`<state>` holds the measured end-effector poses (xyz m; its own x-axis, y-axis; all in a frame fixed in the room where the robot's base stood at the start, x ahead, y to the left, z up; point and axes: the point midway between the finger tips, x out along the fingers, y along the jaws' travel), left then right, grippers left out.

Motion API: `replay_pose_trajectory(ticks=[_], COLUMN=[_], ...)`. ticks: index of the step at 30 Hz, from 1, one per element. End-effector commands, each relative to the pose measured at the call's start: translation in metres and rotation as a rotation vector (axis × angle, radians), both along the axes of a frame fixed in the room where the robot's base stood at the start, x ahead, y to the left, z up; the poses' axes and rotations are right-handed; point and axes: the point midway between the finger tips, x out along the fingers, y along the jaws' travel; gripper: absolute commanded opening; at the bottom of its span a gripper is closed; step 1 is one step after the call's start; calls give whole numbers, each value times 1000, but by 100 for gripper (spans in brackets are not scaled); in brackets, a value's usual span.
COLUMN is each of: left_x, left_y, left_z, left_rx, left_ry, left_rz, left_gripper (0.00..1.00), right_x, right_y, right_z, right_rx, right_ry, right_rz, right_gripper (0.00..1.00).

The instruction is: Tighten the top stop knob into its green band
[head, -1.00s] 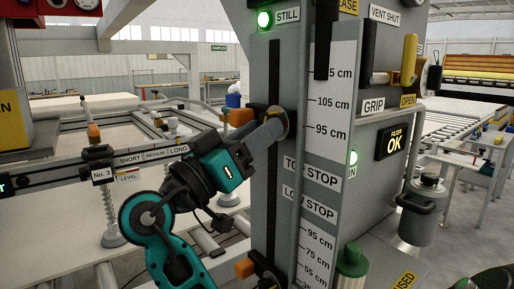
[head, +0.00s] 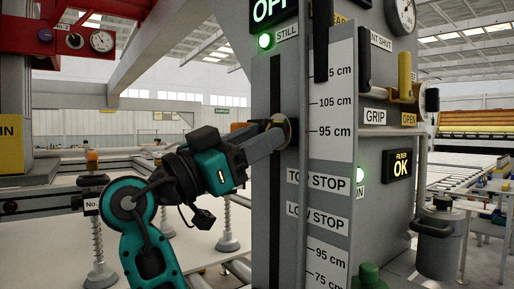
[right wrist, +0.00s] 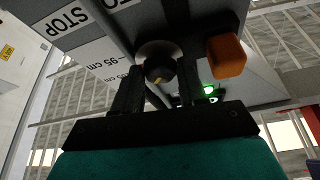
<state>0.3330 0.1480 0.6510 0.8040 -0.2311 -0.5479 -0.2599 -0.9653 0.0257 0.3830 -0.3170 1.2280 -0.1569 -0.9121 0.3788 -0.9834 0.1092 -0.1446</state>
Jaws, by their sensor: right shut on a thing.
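The top stop knob (right wrist: 160,72) is a dark round knob with a small yellow-orange mark, in front of a pale disc on the grey column. My right gripper (right wrist: 157,90) is shut on it, one dark finger on each side. In the head view my right gripper (head: 279,137) reaches the column's dark slot from the left, and the disc's edge (head: 293,131) shows behind it. The fingers hide most of the knob there. I cannot make out the green band in either view. My left gripper is not in view.
The column bears a cm scale (head: 330,112), a TOP STOP label (head: 317,182) and a LOW STOP label (head: 317,216). An orange block (right wrist: 226,56) sits close beside the knob. A green lamp (head: 265,41) glows by STILL. A grey canister (head: 437,240) hangs at the right.

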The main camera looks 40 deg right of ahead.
Motion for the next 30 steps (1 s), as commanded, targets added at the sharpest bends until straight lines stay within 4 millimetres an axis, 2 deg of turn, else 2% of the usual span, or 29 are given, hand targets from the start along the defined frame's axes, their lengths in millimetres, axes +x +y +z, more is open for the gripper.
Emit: replay_pose_trajectory(ticks=[4,5,12,19,23,26,30], left_x=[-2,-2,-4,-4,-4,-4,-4], left_y=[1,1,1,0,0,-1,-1], left_z=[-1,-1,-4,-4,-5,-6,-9], left_rx=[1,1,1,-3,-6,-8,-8], left_ry=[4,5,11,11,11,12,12], left_rz=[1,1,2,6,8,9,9], left_gripper=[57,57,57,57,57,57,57], right_x=[0,0,0,0,2,4,9], right_y=[0,0,0,0,8,23,51], right_z=[1,1,1,0,-4,-10,-22], right_rx=[-1,-1,0,0,1,0,0], right_ry=[1,1,1,1,3,3,5], right_rz=[1,1,1,1,1,3,4], right_gripper=[11,44,67,67,67,67,67])
